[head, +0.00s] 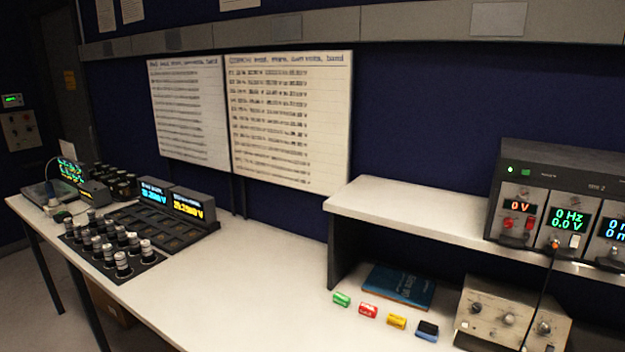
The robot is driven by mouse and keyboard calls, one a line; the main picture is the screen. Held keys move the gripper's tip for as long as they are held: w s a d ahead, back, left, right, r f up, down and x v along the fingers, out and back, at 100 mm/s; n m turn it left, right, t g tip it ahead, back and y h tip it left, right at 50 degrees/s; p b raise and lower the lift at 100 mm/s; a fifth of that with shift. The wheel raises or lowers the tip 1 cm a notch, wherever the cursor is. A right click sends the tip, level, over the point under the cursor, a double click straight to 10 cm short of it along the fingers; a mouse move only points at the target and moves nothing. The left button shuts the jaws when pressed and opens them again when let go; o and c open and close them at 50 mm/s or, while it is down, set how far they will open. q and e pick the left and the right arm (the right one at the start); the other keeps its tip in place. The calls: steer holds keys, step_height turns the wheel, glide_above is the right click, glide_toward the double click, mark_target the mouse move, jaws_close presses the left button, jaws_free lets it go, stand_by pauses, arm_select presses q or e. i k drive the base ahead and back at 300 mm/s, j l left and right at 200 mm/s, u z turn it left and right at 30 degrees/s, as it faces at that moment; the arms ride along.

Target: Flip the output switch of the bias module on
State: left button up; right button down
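A dark instrument rack (580,165) stands on the raised shelf at the right. Its left module (517,235) reads 0 V and has two red controls under the display. Its middle module (568,195) reads 0 Hz and 0.0 V, with a white switch (574,241) and an orange-lit connector. A third module (613,229) is cut off by the right edge. The labels are too small to read, so I cannot tell which module is the bias module or how its output switch is set. Neither gripper is in view.
The raised shelf (410,208) is clear left of the rack. A black cable (541,290) hangs from the rack past a beige box (487,312). Several coloured blocks and a blue book (399,287) lie on the white bench (250,270). Knobs and displays fill its left end.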

mark_target(530, 221)
steer(key=i+l+z, duration=0.15)
steer(key=z, duration=0.2)
steer(key=i+l+z, duration=0.15)
steer(key=z, duration=0.2)
steer(key=i+l+z, duration=0.1)
steer(key=z, duration=0.25)
steer(key=k+j, duration=0.15)
steer(key=j, duration=0.15)
steer(key=k+j, duration=0.15)
steer(key=j, duration=0.2)
steer(key=k+j, duration=0.15)
steer(key=j, duration=0.15)
steer(key=z, duration=0.05)
